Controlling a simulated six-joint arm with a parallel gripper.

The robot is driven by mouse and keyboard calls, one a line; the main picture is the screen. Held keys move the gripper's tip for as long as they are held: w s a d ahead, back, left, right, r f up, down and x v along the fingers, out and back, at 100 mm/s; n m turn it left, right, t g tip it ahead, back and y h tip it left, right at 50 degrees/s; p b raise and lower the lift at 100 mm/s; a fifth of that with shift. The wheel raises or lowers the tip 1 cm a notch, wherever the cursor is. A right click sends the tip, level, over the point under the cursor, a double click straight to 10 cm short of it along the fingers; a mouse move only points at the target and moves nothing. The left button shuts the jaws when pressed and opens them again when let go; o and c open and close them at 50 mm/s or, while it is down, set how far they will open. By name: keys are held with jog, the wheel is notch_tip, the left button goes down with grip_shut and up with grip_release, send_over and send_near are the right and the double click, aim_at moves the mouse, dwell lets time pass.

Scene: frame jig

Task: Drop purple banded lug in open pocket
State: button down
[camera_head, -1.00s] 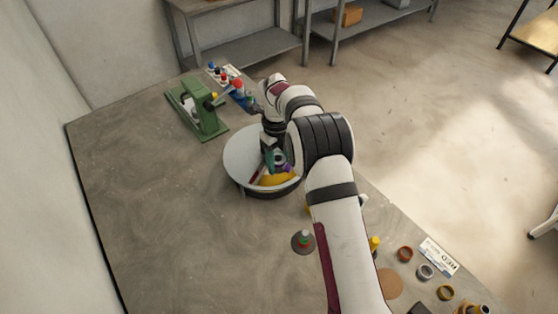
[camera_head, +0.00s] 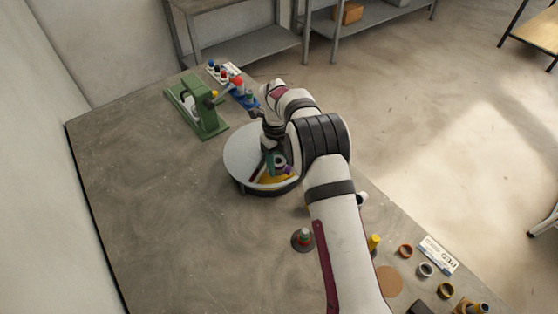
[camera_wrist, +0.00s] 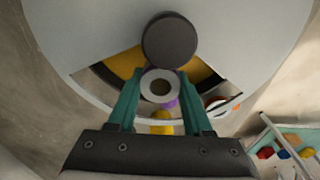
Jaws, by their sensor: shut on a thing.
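My gripper (camera_wrist: 160,100) has teal fingers shut on a pale grey ring-ended lug (camera_wrist: 144,87); purple shows just behind its end. In the head view my gripper (camera_head: 273,160) is over the open part of a round white drum (camera_head: 243,153), with a bit of purple beside the fingers. The drum's white cover has a wedge-shaped opening with a yellow pocket floor (camera_wrist: 124,66) under it. A dark round knob (camera_wrist: 170,40) is at the cover's centre. I cannot tell how far the lug is above the pocket floor.
A green press-like fixture (camera_head: 199,110) and a blue holder with coloured pegs (camera_head: 243,95) stand behind the drum. A stacked peg (camera_head: 303,238) is in front. Several rings and a label card (camera_head: 438,255) lie front right. The table's left side is clear.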

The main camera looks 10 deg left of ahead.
jog(key=shift+f, duration=0.2)
jog(key=shift+c, duration=0.4)
grip_release()
notch_tip(320, 180, up, 9)
dwell(0.8)
dwell(0.6)
